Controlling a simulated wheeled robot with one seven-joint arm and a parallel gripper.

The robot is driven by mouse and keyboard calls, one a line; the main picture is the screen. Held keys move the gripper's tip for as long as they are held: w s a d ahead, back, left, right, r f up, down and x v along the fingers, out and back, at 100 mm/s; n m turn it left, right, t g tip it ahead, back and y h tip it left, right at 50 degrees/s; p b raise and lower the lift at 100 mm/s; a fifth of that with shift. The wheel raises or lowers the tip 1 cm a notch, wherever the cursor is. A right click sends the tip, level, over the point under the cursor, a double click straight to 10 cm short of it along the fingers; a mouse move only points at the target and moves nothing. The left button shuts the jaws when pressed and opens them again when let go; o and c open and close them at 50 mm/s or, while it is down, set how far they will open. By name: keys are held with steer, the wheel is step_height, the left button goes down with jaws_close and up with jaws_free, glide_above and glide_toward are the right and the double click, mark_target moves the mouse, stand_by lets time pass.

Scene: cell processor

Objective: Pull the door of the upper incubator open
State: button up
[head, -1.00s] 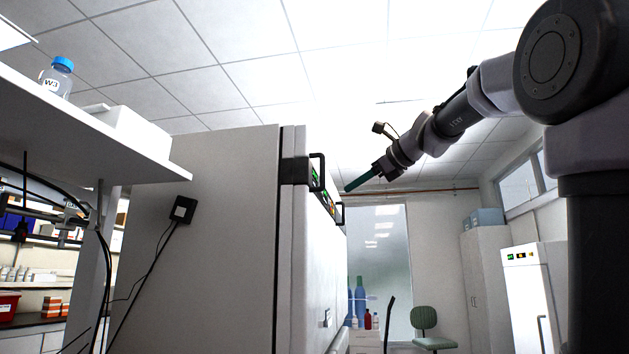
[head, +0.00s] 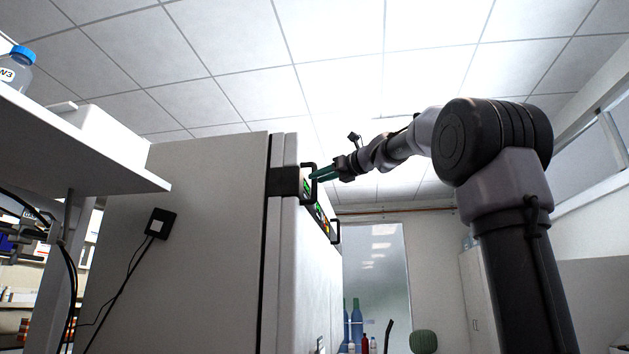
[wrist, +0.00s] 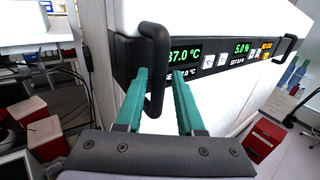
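The upper incubator (head: 180,240) is a large pale box, seen from its side in the head view, with its door (head: 300,270) on the right side, closed. A black bar handle (head: 312,182) sits near the door's top, and it also shows in the wrist view (wrist: 157,60). My gripper (head: 312,177) is at this handle. In the wrist view its two teal fingers (wrist: 160,78) are apart, and the lower part of the handle lies between them. I see a gap on the right side of the handle; contact on the left cannot be told.
A second black handle (wrist: 284,46) stands at the panel's far end, past the green displays (wrist: 187,53). A white shelf (head: 100,150) with a blue-capped bottle (head: 18,68) is at the left. Red boxes (wrist: 262,140) stand on the floor.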

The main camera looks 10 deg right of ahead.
steer(key=shift+x, duration=1.35)
jaws_close()
stand_by(0.4)
